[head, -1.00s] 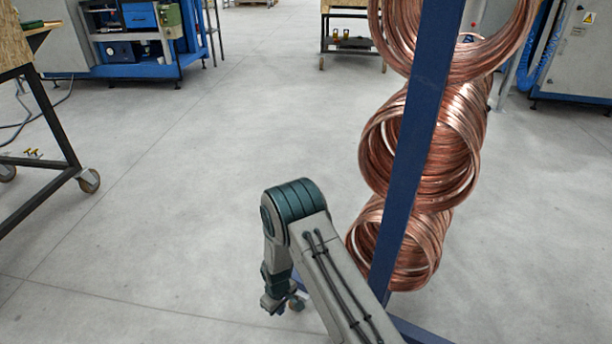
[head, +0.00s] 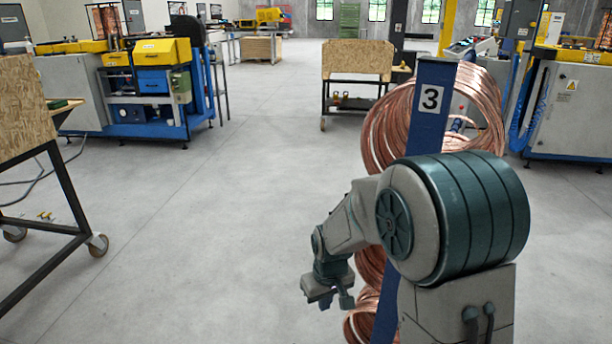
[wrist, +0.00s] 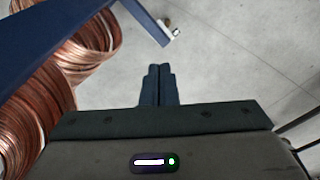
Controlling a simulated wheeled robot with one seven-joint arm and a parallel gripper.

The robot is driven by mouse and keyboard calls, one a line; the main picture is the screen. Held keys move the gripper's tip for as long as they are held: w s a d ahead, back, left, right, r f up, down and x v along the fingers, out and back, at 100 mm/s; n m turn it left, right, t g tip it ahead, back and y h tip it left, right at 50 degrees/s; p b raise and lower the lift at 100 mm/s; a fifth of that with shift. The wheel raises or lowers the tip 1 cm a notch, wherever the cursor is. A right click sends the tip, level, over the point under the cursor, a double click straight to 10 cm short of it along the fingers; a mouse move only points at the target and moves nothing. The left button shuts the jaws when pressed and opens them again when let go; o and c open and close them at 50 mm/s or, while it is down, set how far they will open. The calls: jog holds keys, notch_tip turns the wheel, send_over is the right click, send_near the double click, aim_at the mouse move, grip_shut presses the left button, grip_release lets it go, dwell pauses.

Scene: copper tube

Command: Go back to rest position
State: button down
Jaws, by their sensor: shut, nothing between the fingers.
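My gripper (head: 333,298) hangs low at the left of my raised, folded arm in the head view. In the wrist view my gripper (wrist: 158,72) has its two dark fingers together, with nothing between them and bare floor beyond. Copper tube coils (head: 391,124) hang on a blue rack post (head: 429,108) marked with a 3, behind my arm. My arm hides much of the lower coils. The coils (wrist: 82,38) and a blue rack beam (wrist: 62,42) also show at the left of the wrist view, apart from the fingers.
A wheeled cart with a chipboard panel (head: 22,112) stands at the left. Another cart (head: 357,62) stands at the back, and a grey cabinet (head: 577,100) at the right. The floor (head: 230,200) in the middle is clear.

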jog(key=s+d+r+m+p, duration=0.1)
jog(key=s+d+r+p, duration=0.2)
jog(key=s+r, duration=0.3)
jog(key=s+d+r+m+t+p, duration=0.1)
jog(key=s+d+r+p, duration=0.3)
jog(key=r, duration=0.9)
jog(key=s+d+r+m+p, duration=0.3)
jog(key=s+r+p, duration=0.4)
jog(key=s+r, duration=0.2)
jog(key=shift+d+r, duration=0.25)
jog(key=shift+r, duration=0.5)
